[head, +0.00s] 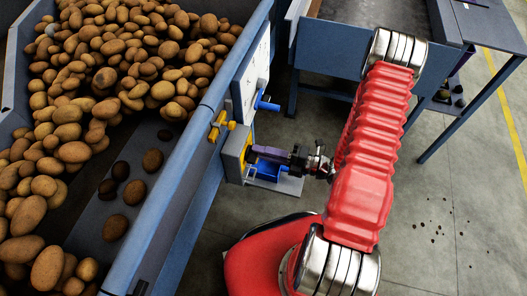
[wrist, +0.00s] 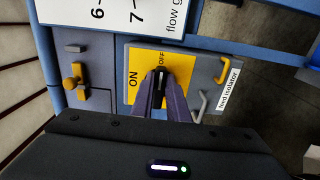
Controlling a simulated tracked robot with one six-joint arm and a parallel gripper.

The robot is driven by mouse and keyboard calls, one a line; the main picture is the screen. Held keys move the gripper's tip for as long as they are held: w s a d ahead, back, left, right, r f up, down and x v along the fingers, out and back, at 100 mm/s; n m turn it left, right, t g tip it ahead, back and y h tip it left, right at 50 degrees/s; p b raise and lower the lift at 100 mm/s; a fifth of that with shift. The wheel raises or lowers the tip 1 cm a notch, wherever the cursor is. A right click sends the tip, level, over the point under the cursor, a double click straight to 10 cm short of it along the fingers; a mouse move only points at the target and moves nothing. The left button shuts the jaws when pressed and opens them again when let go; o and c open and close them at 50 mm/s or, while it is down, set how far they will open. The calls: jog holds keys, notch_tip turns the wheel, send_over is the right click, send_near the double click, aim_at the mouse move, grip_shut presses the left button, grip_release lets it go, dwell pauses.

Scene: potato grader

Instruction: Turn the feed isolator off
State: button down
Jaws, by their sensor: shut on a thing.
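The feed isolator is a grey box with a yellow plate (wrist: 136,68) in the wrist view, lettered ON on the left and OFF at the top middle. A white label (wrist: 229,88) beside it reads "feed isolator". My gripper (wrist: 160,88) is shut on the dark isolator handle (wrist: 162,74) in front of the plate. A pale mark on the handle points up towards OFF. The fingers hide most of the handle. In the head view, my gripper (head: 262,152) reaches left to the yellow plate (head: 245,149); the handle is hidden there.
A hopper (head: 205,115) full of potatoes stands at the left. A yellow lever (head: 218,125) and a blue handle (head: 265,103) stick out close by. A yellow hook (wrist: 222,69) and a grey hook (wrist: 202,104) sit beside the plate.

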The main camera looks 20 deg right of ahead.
jog(key=shift+f, duration=0.2)
jog(key=c, duration=1.7)
grip_release()
jog(key=shift+r, duration=0.1)
jog(key=shift+v, duration=6.9)
